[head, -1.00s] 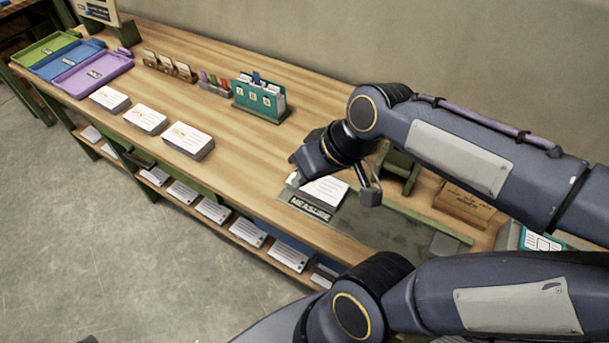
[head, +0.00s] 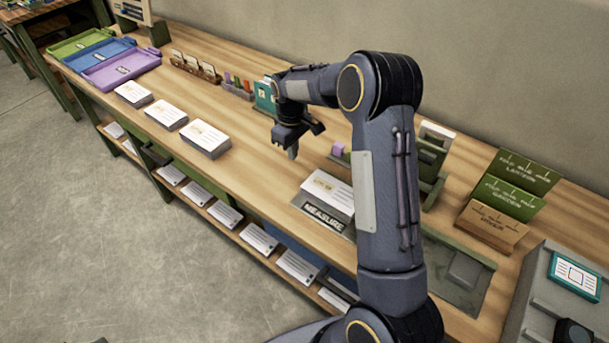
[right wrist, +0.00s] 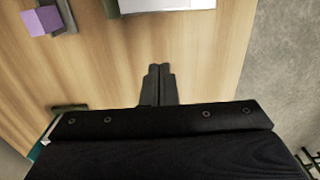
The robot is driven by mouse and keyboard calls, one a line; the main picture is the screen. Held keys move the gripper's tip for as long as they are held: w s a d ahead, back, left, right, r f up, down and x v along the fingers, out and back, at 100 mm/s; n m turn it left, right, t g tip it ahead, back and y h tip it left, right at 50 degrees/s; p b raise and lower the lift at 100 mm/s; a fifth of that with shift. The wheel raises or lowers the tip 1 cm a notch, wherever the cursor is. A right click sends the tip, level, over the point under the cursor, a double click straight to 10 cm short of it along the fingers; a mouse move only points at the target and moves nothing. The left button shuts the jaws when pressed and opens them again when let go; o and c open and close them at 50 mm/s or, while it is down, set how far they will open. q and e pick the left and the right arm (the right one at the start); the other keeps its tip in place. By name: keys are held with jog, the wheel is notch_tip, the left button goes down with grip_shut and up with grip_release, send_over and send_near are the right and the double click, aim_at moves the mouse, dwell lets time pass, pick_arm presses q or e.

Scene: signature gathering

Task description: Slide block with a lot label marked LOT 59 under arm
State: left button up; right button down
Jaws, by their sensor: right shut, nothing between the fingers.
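My left gripper is out of view.
Several labelled blocks (head: 205,139) lie along the front edge at left, with coloured trays (head: 120,70) beyond. A teal card holder (head: 265,95) stands behind my gripper.

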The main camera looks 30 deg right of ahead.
aim_at(333, 195)
notch_tip(333, 195, down, 8)
jog(key=shift+r+p, duration=0.25)
jog(key=shift+p, duration=0.35)
jog(key=s, duration=0.1)
jog(key=s+d+p, duration=0.1)
jog(key=s, duration=0.1)
jog(key=shift+d, duration=0.15)
jog(key=shift+s+d+f, duration=0.1)
jog(key=shift+s, duration=0.2)
jog(key=shift+s+d, duration=0.2)
jog(key=shift+s, duration=0.15)
jog(key=s+d+b, duration=0.1)
jog(key=s+d, duration=0.1)
jog(key=s, duration=0.3)
jog(key=s+d+b, duration=0.1)
jog(key=s+d, duration=0.1)
jog(key=s, duration=0.4)
jog(key=s+d+b, duration=0.1)
jog(key=s+d, duration=0.1)
jog(key=s, duration=0.3)
jog(key=shift+s+d+b, duration=0.2)
jog(key=shift+d+b, duration=0.1)
jog(key=shift+d, duration=0.05)
